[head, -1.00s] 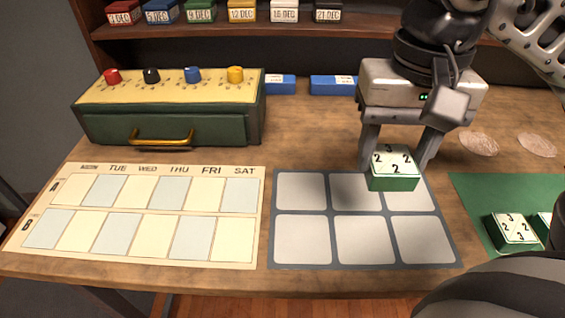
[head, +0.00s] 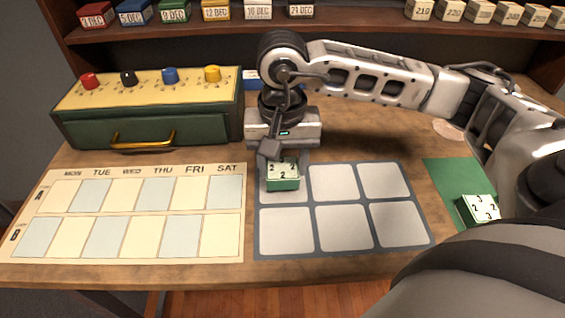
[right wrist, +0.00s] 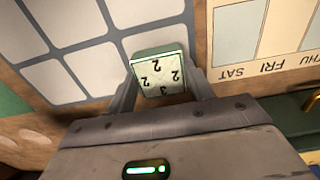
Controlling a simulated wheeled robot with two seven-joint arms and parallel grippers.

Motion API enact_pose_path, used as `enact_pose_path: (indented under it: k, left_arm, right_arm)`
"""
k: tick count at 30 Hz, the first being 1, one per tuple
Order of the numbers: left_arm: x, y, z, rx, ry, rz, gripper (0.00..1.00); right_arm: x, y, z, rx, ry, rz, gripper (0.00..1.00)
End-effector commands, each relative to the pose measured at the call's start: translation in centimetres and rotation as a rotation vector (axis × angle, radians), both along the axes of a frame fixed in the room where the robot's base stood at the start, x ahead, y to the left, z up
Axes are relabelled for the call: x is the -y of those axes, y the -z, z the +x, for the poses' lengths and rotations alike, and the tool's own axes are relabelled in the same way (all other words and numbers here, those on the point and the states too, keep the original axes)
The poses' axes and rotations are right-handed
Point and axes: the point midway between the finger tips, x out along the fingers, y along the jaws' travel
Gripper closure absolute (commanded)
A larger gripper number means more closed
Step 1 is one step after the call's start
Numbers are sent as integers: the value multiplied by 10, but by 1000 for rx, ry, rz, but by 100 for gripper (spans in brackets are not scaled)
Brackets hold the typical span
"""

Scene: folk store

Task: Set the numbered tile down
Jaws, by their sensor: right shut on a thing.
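My right gripper (head: 283,165) is shut on a green tile with a pale numbered top (head: 283,172). The tile shows small figures such as 2 along its edges. It is at the back left cell of the grey six-cell tray (head: 333,204); I cannot tell whether it touches the cell. In the right wrist view the tile (right wrist: 160,75) sits between the fingertips, and its top shows 2s and a 3. My left gripper is not in view.
Another numbered tile (head: 481,209) lies on a green mat (head: 447,185) at the right. A weekday chart (head: 130,215) lies left of the tray. A green box with coloured knobs (head: 150,110) stands behind the chart. The tray's other cells are empty.

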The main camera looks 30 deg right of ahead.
Motion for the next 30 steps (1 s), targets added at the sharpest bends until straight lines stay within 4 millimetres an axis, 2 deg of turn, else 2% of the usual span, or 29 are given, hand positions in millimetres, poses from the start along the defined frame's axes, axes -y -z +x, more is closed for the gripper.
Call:
enact_pose_path:
  k: [3, 15, 16, 18, 26, 30]
  left_arm:
    - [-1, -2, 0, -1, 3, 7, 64]
    - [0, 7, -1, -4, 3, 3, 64]
    - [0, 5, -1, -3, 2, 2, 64]
    - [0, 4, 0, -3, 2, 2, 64]
    - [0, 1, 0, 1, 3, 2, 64]
    - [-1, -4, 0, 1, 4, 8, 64]
  right_arm:
    - [1, 10, 0, 0, 2, 0, 75]
    - [0, 17, 0, 3, 1, 1, 75]
    - [0, 16, 0, 2, 2, 0, 42]
    - [0, 15, 0, 1, 2, 0, 26]
    - [0, 14, 0, 1, 1, 0, 26]
    - [0, 7, 1, 3, 1, 1, 26]
